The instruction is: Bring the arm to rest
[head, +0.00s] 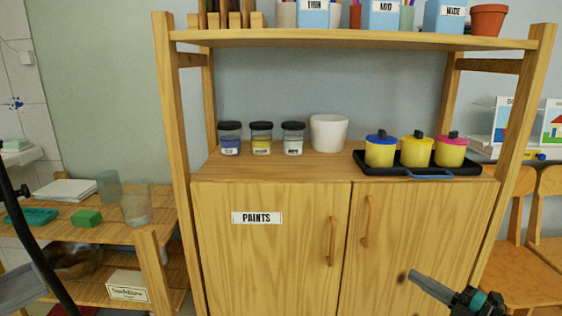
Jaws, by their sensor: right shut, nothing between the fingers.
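My right gripper (414,277) is at the lower right, in front of the right cabinet door (420,235). Its grey fingers are shut and empty, pointing up and left. Behind them is a black wrist part with a teal ring. It holds nothing, and I cannot tell how far it is from the door. My left gripper is not in view.
The wooden paint cabinet (255,265) carries three paint jars (261,139), a white pot (328,133) and a black tray (470,168) with three yellow lidded pots. A low shelf (100,233) stands left, chairs (515,275) right. A dark curved bar (35,240) crosses the left edge.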

